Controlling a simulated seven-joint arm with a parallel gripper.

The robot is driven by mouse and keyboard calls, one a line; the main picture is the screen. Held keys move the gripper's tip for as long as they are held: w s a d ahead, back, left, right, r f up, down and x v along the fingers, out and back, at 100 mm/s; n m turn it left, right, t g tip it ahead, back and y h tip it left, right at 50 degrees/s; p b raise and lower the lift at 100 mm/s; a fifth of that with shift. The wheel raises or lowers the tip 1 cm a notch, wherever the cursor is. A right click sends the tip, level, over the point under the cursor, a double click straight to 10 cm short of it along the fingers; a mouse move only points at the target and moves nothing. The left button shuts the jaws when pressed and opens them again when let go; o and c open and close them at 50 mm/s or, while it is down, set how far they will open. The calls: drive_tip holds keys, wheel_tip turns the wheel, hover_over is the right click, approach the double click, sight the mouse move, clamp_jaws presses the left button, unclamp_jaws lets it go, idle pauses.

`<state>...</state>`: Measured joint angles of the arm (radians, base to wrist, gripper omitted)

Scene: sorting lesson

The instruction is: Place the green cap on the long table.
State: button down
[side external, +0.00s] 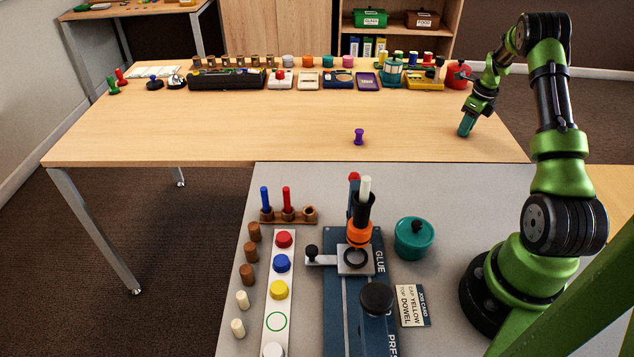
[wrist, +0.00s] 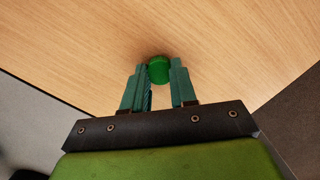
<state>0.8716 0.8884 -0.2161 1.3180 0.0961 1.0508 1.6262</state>
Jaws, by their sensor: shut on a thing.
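The green cap (wrist: 159,69) is a small round green piece between my fingertips in the wrist view. My gripper (wrist: 160,80) is shut on it, with a teal finger on each side. In the side external view my gripper (side external: 465,131) points down at the right part of the long table (side external: 260,125), close to its wooden top. The cap is too small to make out there. I cannot tell whether the cap touches the table top.
A purple peg (side external: 359,137) stands alone on the long table. A row of trays and coloured pieces lines its back edge, with a red pot (side external: 458,75) near my arm. On the grey bench, a strip (side external: 276,338) holds coloured caps and an empty green ring (side external: 277,321).

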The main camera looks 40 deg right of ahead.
drive_tip(key=shift+f, duration=0.1)
drive_tip(key=c, duration=0.9)
unclamp_jaws()
wheel_tip(320, 180, up, 12)
drive_tip(key=s, duration=0.2)
drive_tip(key=w+a+r+n+t, duration=0.15)
drive_tip(key=a+r+n, duration=0.25)
drive_tip(key=a, duration=0.4)
drive_tip(key=w+a+r+n, duration=0.3)
drive_tip(key=a+r+n, duration=0.15)
drive_tip(key=a, duration=0.35)
drive_tip(key=w+a+r+n+t, duration=0.1)
drive_tip(key=w+a+r+n, duration=0.1)
drive_tip(key=a+r+n, duration=0.45)
drive_tip(key=s+a+f+n+t, duration=0.1)
drive_tip(key=s+a+n, duration=0.3)
drive_tip(key=a, duration=0.4)
drive_tip(key=s+a+f+n+t+y, duration=0.1)
drive_tip(key=s+a+n, duration=0.3)
drive_tip(key=a+n, duration=0.3)
drive_tip(key=s+a+f+n+t+y, duration=0.1)
drive_tip(key=s+a+n, duration=0.3)
drive_tip(key=a, duration=0.6)
drive_tip(key=shift+n, duration=1)
